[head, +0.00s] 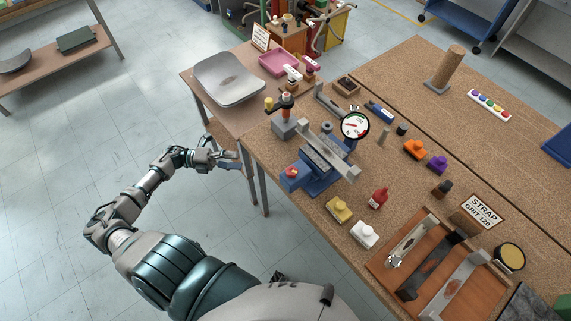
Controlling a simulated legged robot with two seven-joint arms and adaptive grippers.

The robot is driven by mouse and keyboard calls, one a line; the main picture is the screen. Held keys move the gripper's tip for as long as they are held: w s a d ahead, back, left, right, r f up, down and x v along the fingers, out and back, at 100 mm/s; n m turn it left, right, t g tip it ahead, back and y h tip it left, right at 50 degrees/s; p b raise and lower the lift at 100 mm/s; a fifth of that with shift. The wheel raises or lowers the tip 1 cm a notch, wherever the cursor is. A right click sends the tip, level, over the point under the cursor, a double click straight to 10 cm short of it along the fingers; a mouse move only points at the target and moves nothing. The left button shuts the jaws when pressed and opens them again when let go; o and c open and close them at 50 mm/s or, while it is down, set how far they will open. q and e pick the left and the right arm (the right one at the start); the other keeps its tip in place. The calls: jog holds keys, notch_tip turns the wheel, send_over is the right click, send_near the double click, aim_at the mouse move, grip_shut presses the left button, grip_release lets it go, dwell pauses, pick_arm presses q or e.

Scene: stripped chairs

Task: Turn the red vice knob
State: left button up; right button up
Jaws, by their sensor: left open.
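A blue vice (318,178) with pale metal jaws stands at the near edge of the brown workbench, around the middle of the head view. Its red knob (291,171) is on the vice's left end, facing the floor side. My left gripper (236,160) is open and empty, off the bench edge to the left of the red knob and apart from it. My left arm reaches up to it from the bottom of the view. My right gripper is not in view.
A round gauge (354,125) stands right behind the vice. Yellow (339,209), white (364,235) and red (378,198) small items lie to its right, near a wooden tray (380,265). A side table holds a metal pan (229,79).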

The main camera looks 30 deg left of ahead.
pick_arm(q)
jog(key=s+d+r+n+p, duration=0.1)
jog(key=d+r+n+p, duration=0.15)
jog(key=n, duration=1.05)
jog(key=n+p, duration=0.5)
send_near(292, 170)
jog(key=shift+g, duration=0.3)
jog(key=x, duration=0.9)
jog(key=shift+d+r, duration=0.15)
jog(key=shift+d, duration=0.2)
jog(key=shift+w, duration=0.25)
jog(key=shift+a+f, duration=0.25)
jog(key=shift+a, duration=0.1)
jog(key=shift+d+r, duration=0.1)
jog(key=shift+d, duration=0.4)
jog(key=c, duration=1)
jog(key=shift+c, duration=0.8)
jog(key=shift+a, duration=0.1)
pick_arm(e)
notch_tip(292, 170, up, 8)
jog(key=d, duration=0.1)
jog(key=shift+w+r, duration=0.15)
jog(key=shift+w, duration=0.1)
